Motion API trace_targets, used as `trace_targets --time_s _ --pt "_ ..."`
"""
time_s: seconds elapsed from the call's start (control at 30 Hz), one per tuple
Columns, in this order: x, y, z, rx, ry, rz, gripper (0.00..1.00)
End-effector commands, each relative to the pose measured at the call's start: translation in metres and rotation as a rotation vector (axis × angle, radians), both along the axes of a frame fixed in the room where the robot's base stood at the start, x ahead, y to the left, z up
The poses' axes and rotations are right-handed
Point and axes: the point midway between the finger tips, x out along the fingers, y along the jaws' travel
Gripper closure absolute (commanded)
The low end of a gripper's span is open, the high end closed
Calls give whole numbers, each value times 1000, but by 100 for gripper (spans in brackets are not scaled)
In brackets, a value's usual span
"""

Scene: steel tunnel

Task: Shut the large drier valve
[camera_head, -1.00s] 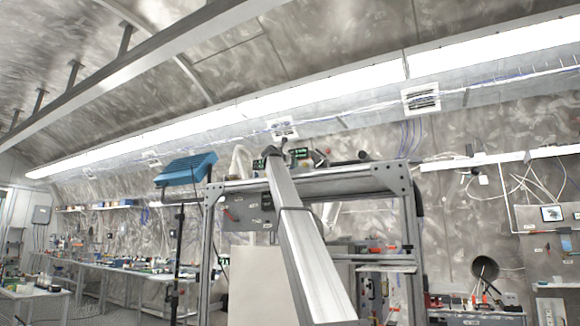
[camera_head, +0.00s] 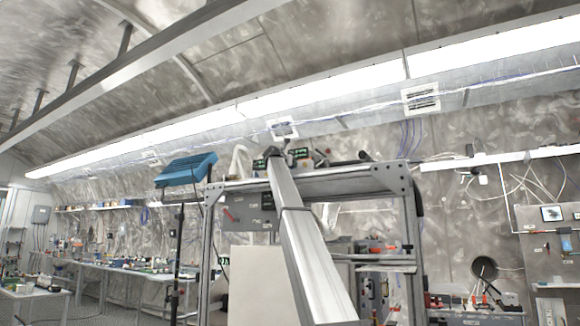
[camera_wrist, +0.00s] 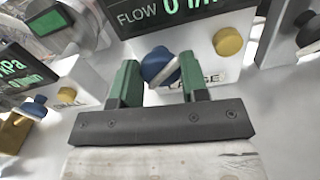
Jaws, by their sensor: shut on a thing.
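In the wrist view, the large drier valve shows as a blue knob (camera_wrist: 160,66) between the two green fingers of my gripper (camera_wrist: 159,72). My gripper is shut on this knob. A pale edge or stripe crosses the knob's right side. A label reading "LARGE", partly covered by the right finger, sits just behind it (camera_wrist: 208,79). The knob's stem and base are hidden behind the fingers. In the head view my arm reaches up to the top of a metal frame (camera_head: 340,186), and the valve cannot be made out there.
A box with a green "FLOW" display (camera_wrist: 165,12) and a yellow knob (camera_wrist: 228,41) is close behind. A second blue knob on a brass body (camera_wrist: 33,107) and another yellow knob (camera_wrist: 67,95) are at left. A blue device on a stand (camera_head: 186,169) stands left of the frame.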

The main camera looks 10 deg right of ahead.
Motion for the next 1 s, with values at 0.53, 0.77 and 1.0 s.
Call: trace_targets --time_s 0.53,0.77,1.0 --pt "-1 -1 -1 372 -269 0 83" --pt "-1 -1 -1 548 -397 0 83" --pt "-2 -2 -2 733 -531 0 83"
